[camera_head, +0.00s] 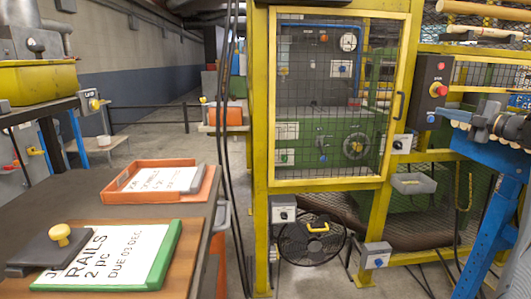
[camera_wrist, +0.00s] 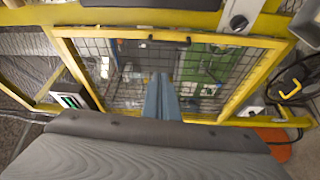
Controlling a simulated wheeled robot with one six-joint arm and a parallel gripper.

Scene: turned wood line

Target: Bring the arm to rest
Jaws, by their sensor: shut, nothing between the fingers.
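My gripper (camera_wrist: 162,97) shows in the wrist view as two narrow blue-grey fingers side by side, shut and empty. Behind the fingertips is the yellow-framed mesh door (camera_wrist: 207,104) of a machine guard; I cannot tell how far off it is. In the head view the same mesh door (camera_head: 335,100) stands in the middle, closed as far as I can see. My gripper cannot be made out in the head view.
A dark table (camera_head: 105,188) on the left holds an orange tray (camera_head: 207,190) with a paper sign and a green-edged clipboard (camera_head: 164,262). A blue stand (camera_head: 499,215) is at the right edge.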

